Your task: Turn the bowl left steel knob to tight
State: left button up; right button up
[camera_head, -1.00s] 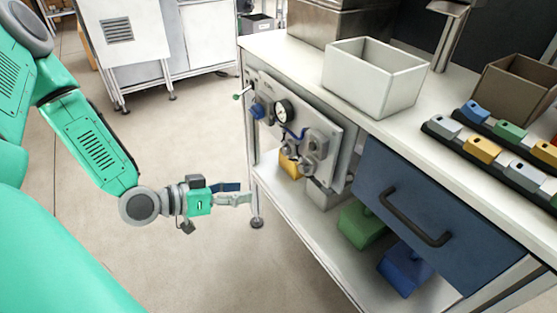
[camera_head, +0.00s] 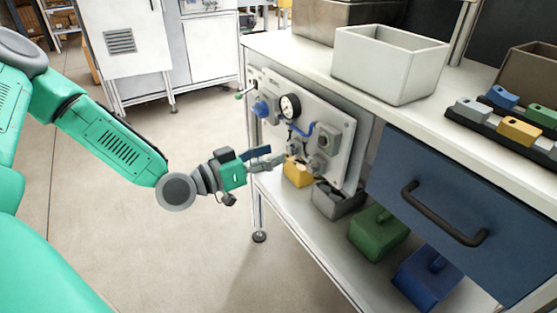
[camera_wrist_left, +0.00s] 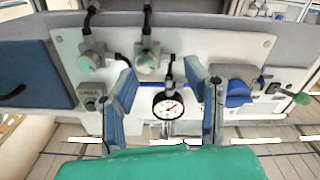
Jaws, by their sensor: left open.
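A light panel (camera_head: 335,175) stands upright under the bench edge and carries several fittings. Two steel-grey round knobs (camera_head: 318,163) sit at its lower part; in the wrist view they appear as pale knobs (camera_wrist_left: 147,60) and (camera_wrist_left: 91,61) with dark hoses. I cannot tell which one the task names, nor its setting. My left gripper (camera_head: 270,158) is open and empty, its fingers pointing at the panel's lower left, apart from the knobs. In the wrist view the left gripper (camera_wrist_left: 168,75) has the pressure gauge (camera_wrist_left: 168,106) between its spread fingers.
The panel also has a blue knob (camera_head: 262,109) and a green-tipped lever (camera_head: 240,95). A blue drawer (camera_head: 450,200) stands to the right. The floor on the left is clear.

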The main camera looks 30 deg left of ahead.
aim_at(288, 149)
pick_arm(q)
jog(key=d, duration=0.1)
jog(key=w+d, duration=0.1)
jog(key=d, duration=0.1)
jog(key=w+d+r, duration=0.1)
jog(key=shift+w+d+b, duration=0.2)
jog(key=shift+d+b, duration=0.05)
jog(key=shift+b, duration=0.05)
jog(key=shift+w+a+f, duration=0.1)
jog(key=shift+a+f, duration=0.05)
jog(key=shift+a, duration=0.4)
jog(key=shift+w+a+f, duration=0.1)
jog(key=shift+a+f, duration=0.05)
jog(key=shift+a, duration=0.75)
jog(key=shift+c, duration=0.7)
jog(key=shift+f, duration=0.1)
jog(key=c, duration=0.7)
jog(key=shift+s+d+r, duration=0.1)
jog(key=shift+d+r, duration=0.1)
jog(key=shift+d, duration=0.05)
grip_shut()
jog(key=shift+d+r, duration=0.2)
jog(key=shift+d, duration=0.4)
jog(key=shift+a+f, duration=0.2)
jog(key=shift+a, duration=0.2)
jog(key=shift+r, duration=0.1)
pick_arm(e)
jog(key=shift+d+f, duration=0.65)
jog(key=shift+d, duration=0.1)
